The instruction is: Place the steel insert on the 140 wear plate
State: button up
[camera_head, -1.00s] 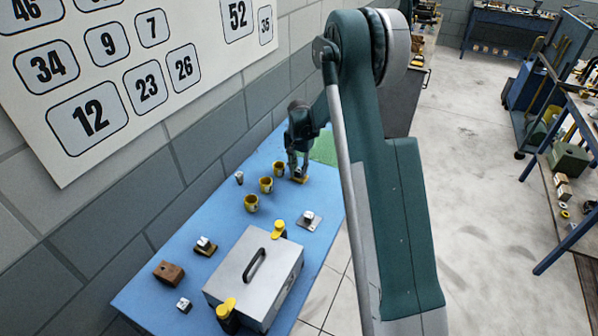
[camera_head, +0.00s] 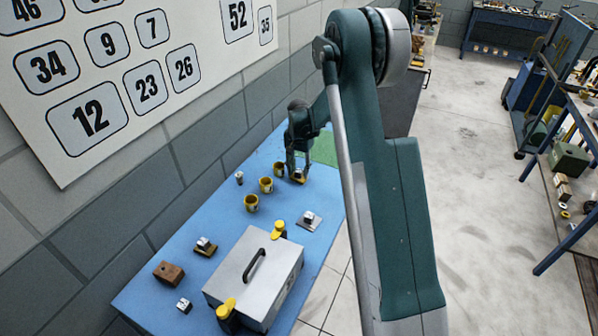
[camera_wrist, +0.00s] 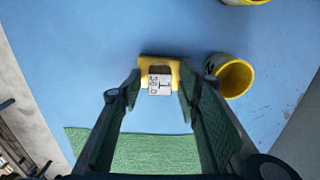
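A small steel block (camera_wrist: 160,84), which looks like the steel insert, has a white marked top face, too small to read surely. It sits at a yellow plate (camera_wrist: 144,71), perhaps the wear plate; its number is not visible. In the head view the yellow plate (camera_head: 299,180) lies at the far end of the blue bench, under my gripper (camera_head: 298,175). In the wrist view my gripper (camera_wrist: 160,88) has its fingers on either side of the block, with a gap showing at each side. It looks open. Whether the block rests flat is unclear.
Several yellow cups (camera_head: 251,203) stand close left of my gripper. A steel case (camera_head: 255,276) fills the near bench (camera_head: 152,297). Small blocks on plates (camera_head: 311,219), a brown block (camera_head: 168,273) and a loose block (camera_head: 184,306) lie around it. A green mat (camera_wrist: 120,148) lies beside the gripper.

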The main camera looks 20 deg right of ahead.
aim_at(299, 171)
notch_tip(299, 171, up, 12)
jog(key=shift+p, duration=0.4)
jog(key=shift+f, duration=0.1)
dwell(0.4)
jog(key=s+a+r+n+t, duration=0.2)
jog(key=s+a+r, duration=0.2)
jog(key=s+r, duration=0.75)
jog(key=s+a+r+n+t, duration=0.1)
jog(key=s+a+r+n, duration=0.15)
jog(key=s+r, duration=0.85)
jog(key=s+a+f+n+t, duration=0.1)
jog(key=s+a+n+t, duration=0.1)
jog(key=s, duration=1.1)
jog(key=s+a+f+n+t, duration=0.1)
jog(key=s+a+n+t, duration=0.1)
jog(key=s, duration=1.1)
jog(key=shift+s+a+f, duration=0.3)
jog(key=shift+s+a, duration=0.05)
jog(key=shift+a, duration=0.25)
